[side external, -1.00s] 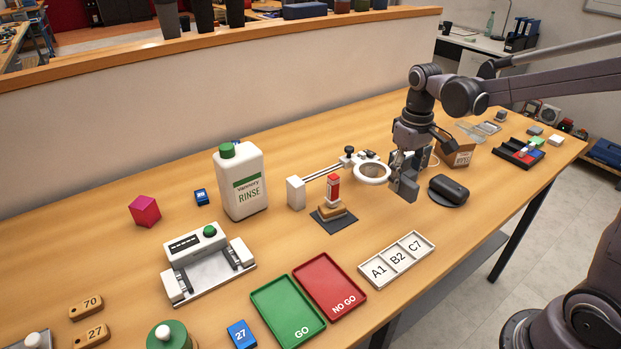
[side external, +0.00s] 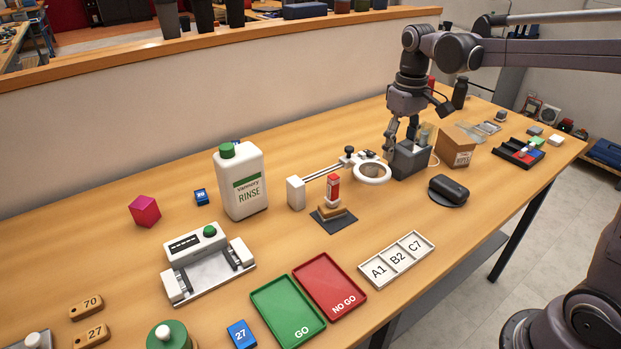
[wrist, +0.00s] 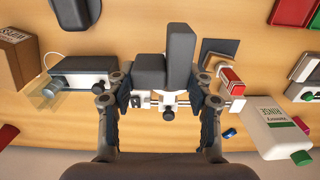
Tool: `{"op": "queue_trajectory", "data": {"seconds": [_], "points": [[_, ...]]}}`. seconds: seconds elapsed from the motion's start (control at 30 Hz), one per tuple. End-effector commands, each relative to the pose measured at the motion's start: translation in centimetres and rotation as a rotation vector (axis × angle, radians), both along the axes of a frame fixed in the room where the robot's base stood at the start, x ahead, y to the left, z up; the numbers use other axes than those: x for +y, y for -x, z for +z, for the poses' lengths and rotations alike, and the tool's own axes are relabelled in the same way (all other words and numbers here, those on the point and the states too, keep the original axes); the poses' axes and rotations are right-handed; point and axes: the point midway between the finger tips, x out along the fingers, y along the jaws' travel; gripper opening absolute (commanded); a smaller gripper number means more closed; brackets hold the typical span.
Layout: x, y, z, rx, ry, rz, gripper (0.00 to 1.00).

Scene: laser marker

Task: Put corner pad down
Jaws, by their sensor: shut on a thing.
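The corner pad (side external: 410,163) is a dark grey, L-shaped block. My gripper (side external: 400,143) is shut on it, pointing down, just right of the white ring of the rail stand (side external: 372,173). In the wrist view the corner pad (wrist: 165,68) lies between the two fingers of my gripper (wrist: 163,92), with its taller arm pointing to the top of the picture. It hides the ring there. I cannot tell whether its underside touches the table.
A grey device (wrist: 90,76) with knobs and a cardboard box (side external: 455,148) stand close to the right in the side view. A dark case (side external: 449,188) lies in front. A red stamp-like piece (side external: 333,187) stands left. Bare table lies between the case and labelled tray (side external: 397,258).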

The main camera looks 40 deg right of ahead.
Motion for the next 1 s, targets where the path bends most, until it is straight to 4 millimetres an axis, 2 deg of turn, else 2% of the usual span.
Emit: {"op": "queue_trajectory", "data": {"seconds": [0.37, 0.6, 0.8, 1.0], "points": [[0.2, -8.4, 1.5, -0.001, -0.002, 0.002, 0.39], [0.7, -14.0, 1.6, -0.001, -0.004, 0.002, 0.39], [1.4, -17.6, 0.9, -0.001, -0.006, 0.002, 0.39], [2.0, -19.6, 0.0, 0.0, -0.007, 0.002, 0.39]]}}
